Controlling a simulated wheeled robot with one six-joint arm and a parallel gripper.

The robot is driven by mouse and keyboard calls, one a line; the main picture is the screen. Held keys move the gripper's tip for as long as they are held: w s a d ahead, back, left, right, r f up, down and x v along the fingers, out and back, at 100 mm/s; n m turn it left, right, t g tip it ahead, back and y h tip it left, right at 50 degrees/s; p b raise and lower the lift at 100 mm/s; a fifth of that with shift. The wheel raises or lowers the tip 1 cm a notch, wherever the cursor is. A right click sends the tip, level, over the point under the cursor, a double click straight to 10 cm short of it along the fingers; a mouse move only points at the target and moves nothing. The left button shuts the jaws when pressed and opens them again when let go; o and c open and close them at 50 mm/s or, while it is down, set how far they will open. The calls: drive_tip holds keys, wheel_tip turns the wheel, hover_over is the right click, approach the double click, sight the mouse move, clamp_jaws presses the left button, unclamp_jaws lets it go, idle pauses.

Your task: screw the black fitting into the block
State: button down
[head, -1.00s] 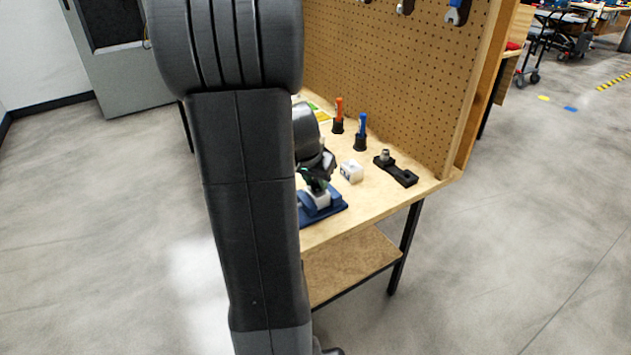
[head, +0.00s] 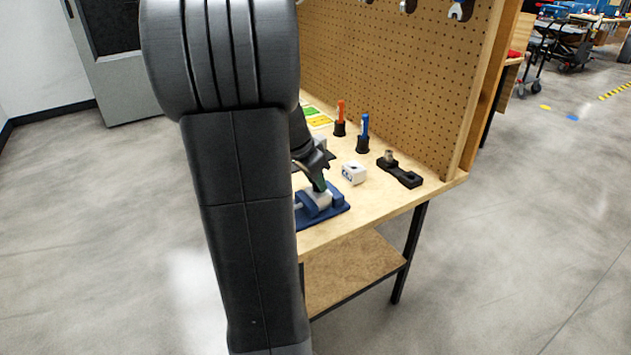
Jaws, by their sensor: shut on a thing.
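My gripper (head: 319,184) is partly in view just right of my big dark arm link, which covers much of the bench. It points down, tilted, over a light grey block (head: 317,203) in a blue vise (head: 335,207) on the bench. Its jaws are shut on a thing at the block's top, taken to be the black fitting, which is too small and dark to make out. I cannot tell how far the fitting sits in the block, or whether it is straight.
A white block with dark marks (head: 353,173) and a black holder with a metal piece (head: 400,171) stand right of the vise. An orange tool (head: 340,112) and a blue tool (head: 364,128) stand in black cups behind. A pegboard (head: 400,75) closes the bench's back.

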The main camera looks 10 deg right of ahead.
drive_tip(key=shift+w+m+g, duration=0.1)
drive_tip(key=shift+m+g, duration=0.3)
drive_tip(key=shift+m, duration=0.9)
drive_tip(key=m+g, duration=0.1)
drive_tip(key=m, duration=0.1)
drive_tip(key=shift+w+m, duration=0.2)
drive_tip(key=shift+m, duration=0.2)
drive_tip(key=shift+m+g, duration=0.3)
drive_tip(key=shift+m, duration=0.3)
drive_tip(key=m+g, duration=0.1)
drive_tip(key=m, duration=0.2)
drive_tip(key=shift+w+r+p, duration=0.1)
drive_tip(key=shift+w+p, duration=0.05)
drive_tip(key=shift+p, duration=0.15)
drive_tip(key=shift+m+g, duration=0.3)
drive_tip(key=shift+m, duration=0.3)
